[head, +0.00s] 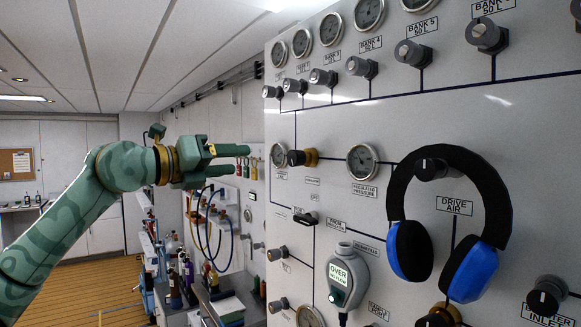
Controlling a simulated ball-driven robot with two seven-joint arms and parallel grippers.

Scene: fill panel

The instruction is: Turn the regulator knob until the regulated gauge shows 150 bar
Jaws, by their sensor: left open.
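The regulator knob (297,158), black with a brass-coloured body behind it, sticks out of the grey panel. The regulated pressure gauge (362,161) is a round white dial with a metal rim to its right, above its label; its reading is too small to tell. My left gripper (238,160) is green, open and empty. Its fingers point right toward the knob, and in the picture a gap separates the fingertips from it. My right gripper is not in view.
A headset with blue ear cups (468,270) hangs on the panel at right, over a black knob. A grey handheld device (347,279) hangs below the gauge. A row of bank knobs (362,67) runs along the top. Bottles and a workbench (222,300) stand at lower left.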

